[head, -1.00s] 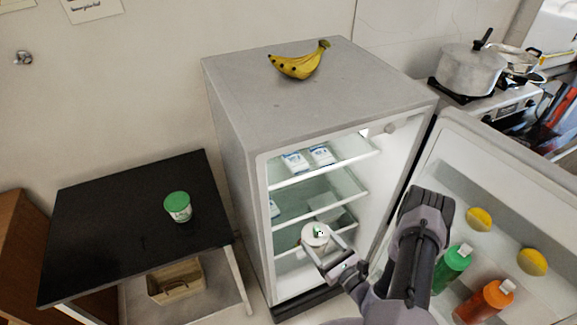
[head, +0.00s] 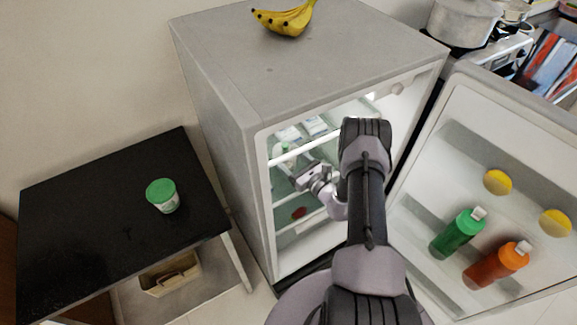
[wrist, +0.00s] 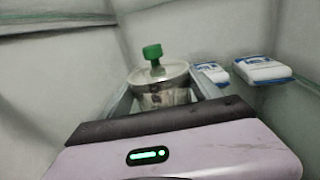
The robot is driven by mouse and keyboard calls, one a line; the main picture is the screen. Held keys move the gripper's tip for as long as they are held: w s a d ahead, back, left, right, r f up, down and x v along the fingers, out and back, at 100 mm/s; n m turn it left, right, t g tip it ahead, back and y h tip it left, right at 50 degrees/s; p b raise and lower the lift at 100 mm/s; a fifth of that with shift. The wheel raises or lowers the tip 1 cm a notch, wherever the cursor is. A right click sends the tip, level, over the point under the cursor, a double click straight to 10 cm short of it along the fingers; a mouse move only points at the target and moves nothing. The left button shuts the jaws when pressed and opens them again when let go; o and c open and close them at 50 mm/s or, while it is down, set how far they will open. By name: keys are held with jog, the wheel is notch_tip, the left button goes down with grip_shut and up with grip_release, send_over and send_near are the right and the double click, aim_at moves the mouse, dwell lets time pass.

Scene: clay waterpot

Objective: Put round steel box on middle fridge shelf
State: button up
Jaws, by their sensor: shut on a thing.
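The round steel box (wrist: 165,92) is a silvery pot with a lid and a green knob. In the wrist view it sits upright between the fingers of my gripper, which is shut on it. In the head view my gripper (head: 302,175) reaches through the open front of the fridge (head: 215,95), between shelf levels. My arm hides much of the shelves there, and the box is hard to make out. The middle shelf (head: 283,202) shows only in part. Whether the box touches a shelf cannot be told.
White-and-blue packs (wrist: 262,70) lie inside the fridge, beyond the box to the right. A red item (head: 299,213) lies lower down. The open door (head: 480,140) holds bottles and yellow items. Bananas (head: 285,18) lie on top. A green-lidded tub (head: 163,196) stands on the black table (head: 90,230).

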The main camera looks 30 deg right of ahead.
aim_at(293, 167)
notch_tip(293, 167, down, 4)
jog(key=shift+w+r+b, duration=0.1)
jog(key=shift+r+b, duration=0.15)
jog(key=shift+b, duration=0.5)
jog(key=shift+f, duration=0.25)
jog(key=o, duration=1.5)
jog(key=shift+r, duration=0.1)
jog(key=shift+s+r, duration=0.2)
jog(key=shift+r, duration=0.05)
jog(key=s+d+p, duration=0.2)
jog(key=s+p, duration=0.1)
jog(key=s, duration=0.8)
jog(key=shift+s, duration=0.25)
jog(key=shift+d+f, duration=0.1)
